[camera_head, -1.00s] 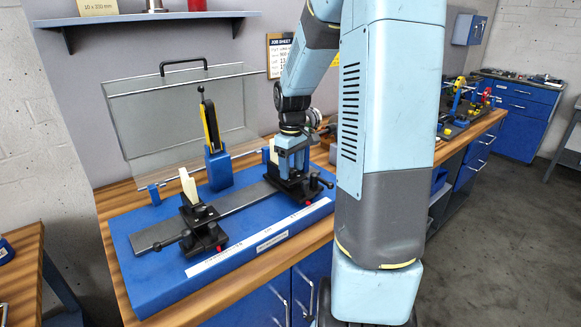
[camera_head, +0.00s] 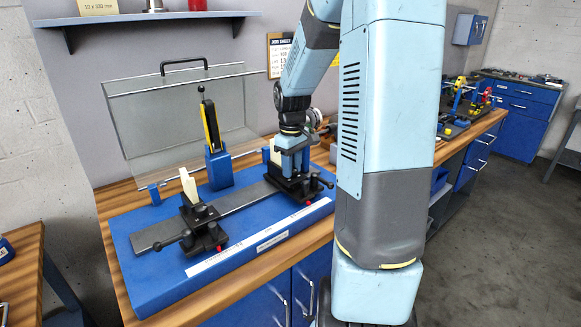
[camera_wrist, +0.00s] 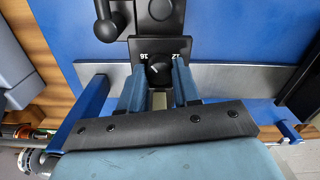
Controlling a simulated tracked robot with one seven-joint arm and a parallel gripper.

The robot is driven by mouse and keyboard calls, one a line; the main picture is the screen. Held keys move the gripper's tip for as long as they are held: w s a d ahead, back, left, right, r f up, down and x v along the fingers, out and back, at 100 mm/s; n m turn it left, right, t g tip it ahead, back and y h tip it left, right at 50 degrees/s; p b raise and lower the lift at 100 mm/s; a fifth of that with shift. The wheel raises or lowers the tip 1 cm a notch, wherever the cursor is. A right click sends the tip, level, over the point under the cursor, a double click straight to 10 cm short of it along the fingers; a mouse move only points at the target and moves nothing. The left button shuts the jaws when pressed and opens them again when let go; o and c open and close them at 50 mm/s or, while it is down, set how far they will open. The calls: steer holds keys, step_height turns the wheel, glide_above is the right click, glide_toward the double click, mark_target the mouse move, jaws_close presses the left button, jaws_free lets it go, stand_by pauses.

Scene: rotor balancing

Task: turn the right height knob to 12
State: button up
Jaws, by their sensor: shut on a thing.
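The right height knob (camera_wrist: 159,73) is a small dark round knob with a white pointer line, on the black right support (camera_head: 300,185). In the wrist view, white figures sit above it; I read 16 at its left and 12 at its right, though they are small. The line appears to lean up and left. My gripper (camera_wrist: 159,82) is shut on the knob, one blue finger on each side. In the head view my gripper (camera_head: 292,160) points down at the right support; the knob is hidden there.
The left support (camera_head: 203,228) stands on the same grey rail (camera_head: 160,232) over the blue base (camera_head: 150,290). A blue post with a yellow and black piece (camera_head: 212,130) stands behind, before a clear guard (camera_head: 180,105). A dark lever (camera_wrist: 104,22) is close to my gripper.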

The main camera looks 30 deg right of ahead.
steer(key=shift+s+m, duration=0.1)
steer(key=shift+m, duration=0.7)
stand_by(0.4)
steer(key=shift+m, duration=0.5)
steer(key=shift+d+m, duration=0.1)
steer(key=shift+m, duration=0.2)
stand_by(0.8)
steer(key=o, duration=1.1)
steer(key=shift+c, duration=0.2)
steer(key=shift+r, duration=0.1)
step_height(320, 180, up, 14)
steer(key=shift+f, duration=0.25)
